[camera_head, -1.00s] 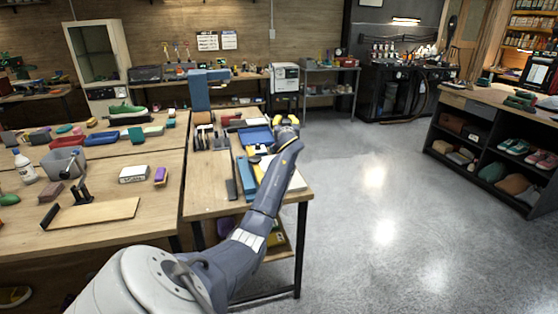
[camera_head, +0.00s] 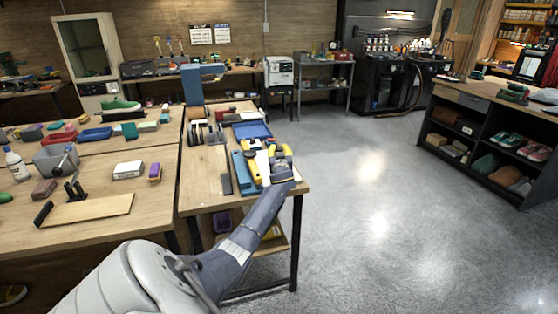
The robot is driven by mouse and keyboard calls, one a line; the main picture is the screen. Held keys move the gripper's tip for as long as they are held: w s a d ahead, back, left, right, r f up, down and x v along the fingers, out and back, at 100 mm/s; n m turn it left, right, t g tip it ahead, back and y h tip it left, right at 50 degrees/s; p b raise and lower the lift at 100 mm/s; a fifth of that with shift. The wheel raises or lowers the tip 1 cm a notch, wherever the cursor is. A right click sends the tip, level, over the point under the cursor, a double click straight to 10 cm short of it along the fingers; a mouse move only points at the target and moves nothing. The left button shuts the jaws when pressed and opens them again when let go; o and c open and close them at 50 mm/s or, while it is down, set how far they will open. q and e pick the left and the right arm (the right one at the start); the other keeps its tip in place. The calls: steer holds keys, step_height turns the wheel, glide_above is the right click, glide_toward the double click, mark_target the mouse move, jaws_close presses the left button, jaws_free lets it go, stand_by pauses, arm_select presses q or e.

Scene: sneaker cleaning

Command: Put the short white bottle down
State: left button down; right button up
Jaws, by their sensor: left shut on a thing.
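My left gripper (camera_head: 276,163), with yellow and grey parts, is low over the right-hand end of the narrow wooden workbench (camera_head: 206,174). It is shut on a small white thing (camera_head: 263,167), which looks like the short white bottle. Gripper parts partly hide it, and I cannot tell whether its base touches the bench. A blue flat item (camera_head: 240,170) lies just left of it. My right gripper is not in view.
A blue tray (camera_head: 252,130) and brushes (camera_head: 213,134) lie behind the gripper. A dark bar (camera_head: 226,183) lies to the left. Bare bench top shows at the front left.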

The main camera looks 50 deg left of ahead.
arm_select(q)
steer(key=shift+f, duration=2.25)
steer(key=c, duration=1.2)
jaws_free()
steer(key=shift+f, duration=0.1)
steer(key=shift+c, duration=0.2)
